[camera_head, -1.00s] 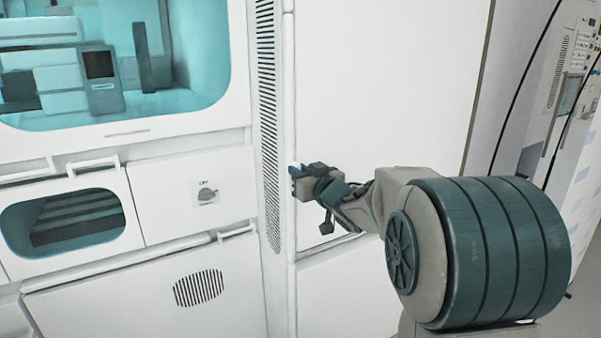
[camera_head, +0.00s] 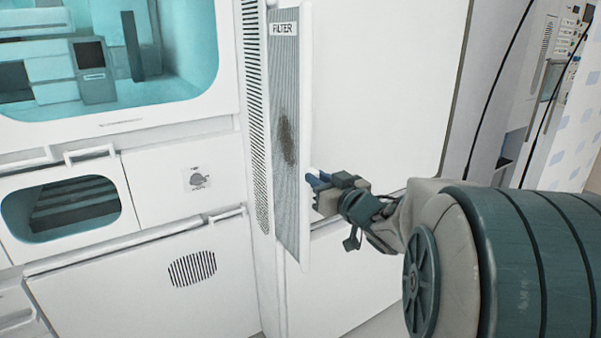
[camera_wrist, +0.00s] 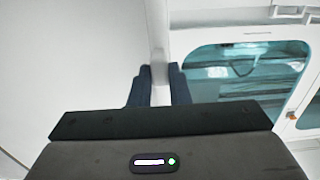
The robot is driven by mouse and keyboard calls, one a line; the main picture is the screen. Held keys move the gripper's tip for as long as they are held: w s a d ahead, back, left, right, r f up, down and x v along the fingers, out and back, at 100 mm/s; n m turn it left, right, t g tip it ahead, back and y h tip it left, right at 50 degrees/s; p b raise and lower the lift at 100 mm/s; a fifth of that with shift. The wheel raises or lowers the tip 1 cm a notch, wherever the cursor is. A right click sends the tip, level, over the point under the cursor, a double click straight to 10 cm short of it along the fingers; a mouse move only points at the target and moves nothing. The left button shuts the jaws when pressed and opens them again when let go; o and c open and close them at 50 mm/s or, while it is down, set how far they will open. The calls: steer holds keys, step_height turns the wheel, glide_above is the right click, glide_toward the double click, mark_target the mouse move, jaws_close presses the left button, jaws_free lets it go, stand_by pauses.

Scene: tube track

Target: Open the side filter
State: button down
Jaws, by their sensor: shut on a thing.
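The side filter (camera_head: 286,120) is a tall, narrow grey mesh panel labelled FILTER in a white frame, with a dark brown stain at mid-height. It stands partly out from the white cabinet in the head view. My gripper (camera_head: 314,182) is at the outer edge of its frame, about halfway down, and is shut on it. In the wrist view, the blue fingertips (camera_wrist: 159,82) lie on either side of a white edge strip (camera_wrist: 159,66). The exact contact is small and partly hidden in the head view.
A vented strip (camera_head: 252,100) lies left of the filter. A cabinet with a teal window (camera_head: 110,125), drawers with bar handles (camera_head: 90,153) and a round-cornered window (camera_head: 70,205) stand further left. A plain white panel (camera_head: 385,80) is behind my gripper.

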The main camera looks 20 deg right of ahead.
steer(key=shift+s+d, duration=0.1)
steer(key=shift+s, duration=0.25)
steer(key=c, duration=1.4)
jaws_free()
steer(key=shift+o, duration=0.2)
steer(key=p+v, duration=0.1)
steer(key=v, duration=1.2)
steer(key=shift+s, duration=0.35)
steer(key=shift+w+d+r, duration=0.1)
